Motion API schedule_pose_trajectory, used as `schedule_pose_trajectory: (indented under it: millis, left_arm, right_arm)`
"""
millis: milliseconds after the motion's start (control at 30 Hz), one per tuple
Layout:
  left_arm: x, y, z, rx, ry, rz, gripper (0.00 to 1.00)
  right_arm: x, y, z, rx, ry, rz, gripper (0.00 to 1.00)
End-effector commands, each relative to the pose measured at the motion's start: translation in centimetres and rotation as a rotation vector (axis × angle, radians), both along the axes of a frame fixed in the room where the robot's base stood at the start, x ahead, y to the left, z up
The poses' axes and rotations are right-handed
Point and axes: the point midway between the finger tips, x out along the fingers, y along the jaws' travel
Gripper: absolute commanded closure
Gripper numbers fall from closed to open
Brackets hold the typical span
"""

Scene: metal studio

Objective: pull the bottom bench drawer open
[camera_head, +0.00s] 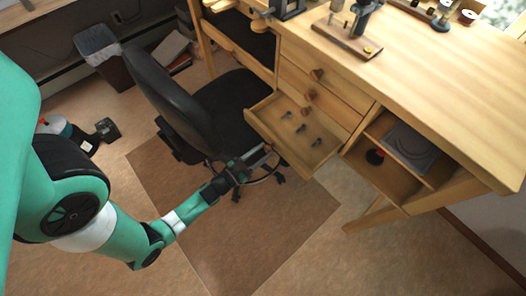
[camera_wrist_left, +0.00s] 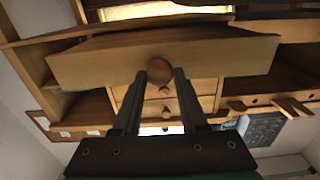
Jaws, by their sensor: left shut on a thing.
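The bottom bench drawer (camera_head: 287,154) is pulled out from the wooden bench, with several small dark items lying inside it. My left gripper (camera_head: 264,152) is at the front of this drawer. In the left wrist view, the drawer front (camera_wrist_left: 95,66) spans the upper picture, and its round wooden knob (camera_wrist_left: 158,67) sits at the tips of my left gripper (camera_wrist_left: 165,74). The gripper is shut on the knob. In the head view the knob is hidden by the gripper. My right gripper is in neither view.
Upper drawers with knobs (camera_head: 317,75) are shut. A black office chair (camera_head: 187,104) stands left of the open drawer. An open shelf (camera_head: 378,172) is to its right. A brown mat (camera_head: 245,228) covers the floor below. A bin (camera_head: 107,62) and a power tool (camera_head: 75,134) lie farther left.

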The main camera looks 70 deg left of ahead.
Motion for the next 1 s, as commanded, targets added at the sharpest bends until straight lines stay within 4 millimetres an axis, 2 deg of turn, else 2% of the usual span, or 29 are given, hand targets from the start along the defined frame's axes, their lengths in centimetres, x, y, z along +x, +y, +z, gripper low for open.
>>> schedule_pose_trajectory:
  millis: [33,167,1000]
  left_arm:
    - [0.01,0.01,0.01,0.000,0.000,0.000,0.77]
    - [0.01,0.01,0.01,0.000,0.000,0.000,1.00]
    - [0.01,0.00,0.01,0.000,0.000,0.000,1.00]
  right_arm:
    - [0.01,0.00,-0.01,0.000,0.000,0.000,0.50]
    - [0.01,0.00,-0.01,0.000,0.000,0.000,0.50]
    - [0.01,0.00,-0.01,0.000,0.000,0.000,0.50]
